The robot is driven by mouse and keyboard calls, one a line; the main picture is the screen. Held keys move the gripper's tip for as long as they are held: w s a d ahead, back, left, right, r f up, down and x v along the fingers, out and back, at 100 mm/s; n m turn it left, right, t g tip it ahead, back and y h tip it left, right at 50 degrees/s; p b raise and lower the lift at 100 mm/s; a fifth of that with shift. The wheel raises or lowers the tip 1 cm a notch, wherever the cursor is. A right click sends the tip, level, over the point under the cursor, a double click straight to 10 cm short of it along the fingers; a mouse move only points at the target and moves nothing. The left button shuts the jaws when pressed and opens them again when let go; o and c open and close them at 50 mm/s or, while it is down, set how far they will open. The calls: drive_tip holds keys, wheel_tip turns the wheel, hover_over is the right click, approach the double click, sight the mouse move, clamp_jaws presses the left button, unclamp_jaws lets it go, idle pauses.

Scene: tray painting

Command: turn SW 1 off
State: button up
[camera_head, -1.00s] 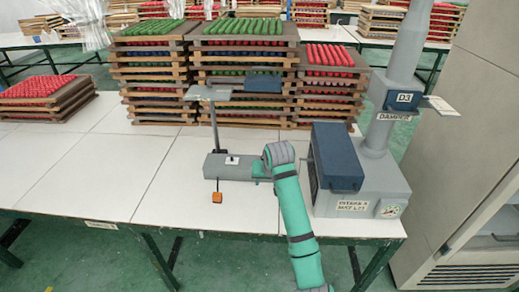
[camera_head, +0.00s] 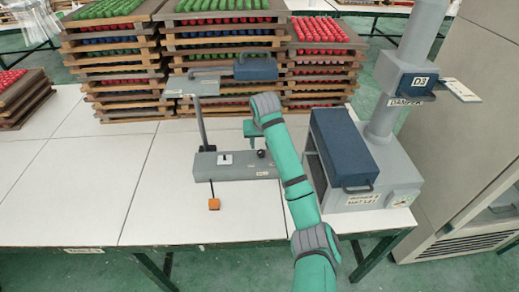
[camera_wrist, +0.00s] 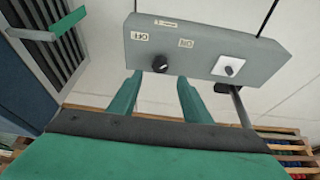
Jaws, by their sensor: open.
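A grey switch box (camera_head: 235,166) lies on the white table, with a black knob (camera_head: 261,153) at its right and a small white-plated switch (camera_head: 225,159) at its left. Which control is SW 1 I cannot tell. My gripper (camera_head: 253,134) is behind the box's right end. In the wrist view my gripper (camera_wrist: 160,77) is open and empty, its green fingertips on either side of the knob's line, apart from it.
A grey machine with a blue box (camera_head: 342,147) and a column stands close right of my arm. A thin post with a plate (camera_head: 192,86) rises behind the switch box. Stacked trays (camera_head: 222,65) stand behind.

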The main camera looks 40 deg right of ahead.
sight(261, 152)
drive_tip(key=x, duration=0.6)
drive_tip(key=shift+w+f, duration=0.1)
drive_tip(key=shift+f, duration=0.25)
drive_tip(key=shift+c, duration=0.5)
drive_tip(key=c, duration=0.9)
